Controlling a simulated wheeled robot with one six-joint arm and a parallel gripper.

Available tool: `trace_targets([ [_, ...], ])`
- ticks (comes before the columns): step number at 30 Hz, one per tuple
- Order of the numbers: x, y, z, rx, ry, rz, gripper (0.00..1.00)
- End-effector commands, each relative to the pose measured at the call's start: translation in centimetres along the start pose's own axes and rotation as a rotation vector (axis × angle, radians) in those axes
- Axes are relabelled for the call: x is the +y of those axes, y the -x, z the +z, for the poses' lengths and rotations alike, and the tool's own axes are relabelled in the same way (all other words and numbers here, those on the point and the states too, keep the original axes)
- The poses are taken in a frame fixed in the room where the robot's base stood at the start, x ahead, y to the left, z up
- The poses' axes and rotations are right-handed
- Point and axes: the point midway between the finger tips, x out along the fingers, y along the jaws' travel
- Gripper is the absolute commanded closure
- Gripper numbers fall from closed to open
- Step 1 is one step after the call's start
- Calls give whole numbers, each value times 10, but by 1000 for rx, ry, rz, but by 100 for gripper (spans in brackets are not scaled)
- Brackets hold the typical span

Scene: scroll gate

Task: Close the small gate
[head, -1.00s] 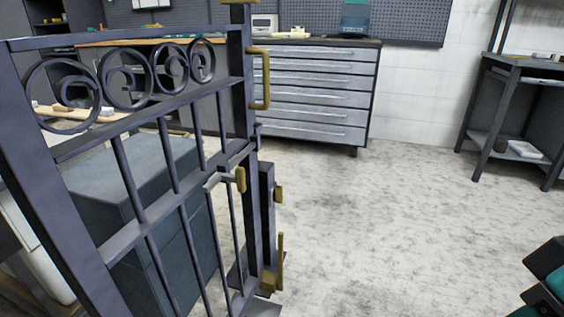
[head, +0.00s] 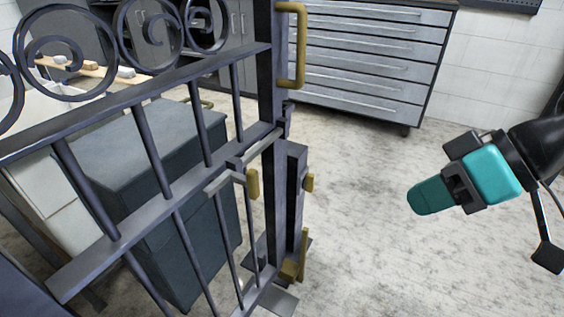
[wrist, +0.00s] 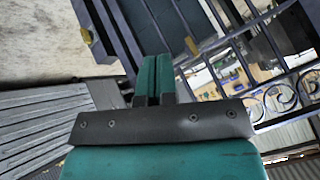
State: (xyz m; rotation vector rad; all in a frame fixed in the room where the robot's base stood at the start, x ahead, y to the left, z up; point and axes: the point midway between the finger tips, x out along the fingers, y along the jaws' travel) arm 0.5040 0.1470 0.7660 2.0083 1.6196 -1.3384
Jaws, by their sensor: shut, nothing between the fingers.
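The gate (head: 100,117) is dark grey metal with scrolls and vertical bars, and fills the left of the head view. A tall brass pull handle (head: 301,50) is on its right stile, and a lever with a brass end (head: 252,184) sits lower. A short dark post (head: 297,200) with brass pieces stands just behind the stile; any gap between them is unclear. My gripper (head: 424,198) is teal, shut and empty, to the right of the gate and apart from it. The wrist view shows the shut fingers (wrist: 152,80), with the gate's scrolls (wrist: 284,96) at right.
A dark blue-grey cabinet (head: 150,165) stands behind the gate's bars. A grey drawer chest (head: 365,65) stands at the back against the white wall. The pale floor (head: 375,240) between the gate and my gripper is clear.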

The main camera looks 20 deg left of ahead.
Motion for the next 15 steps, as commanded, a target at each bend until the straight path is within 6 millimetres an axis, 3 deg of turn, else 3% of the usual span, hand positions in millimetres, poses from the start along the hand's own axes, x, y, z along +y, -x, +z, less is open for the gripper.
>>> trace_targets([
  [3,31,-43,-40,151,152,-98,100],
  [7,63,-89,-72,348,290,-159,100],
  [11,92,-133,-87,547,380,-174,100],
  [15,119,-169,-88,723,428,-144,100],
])
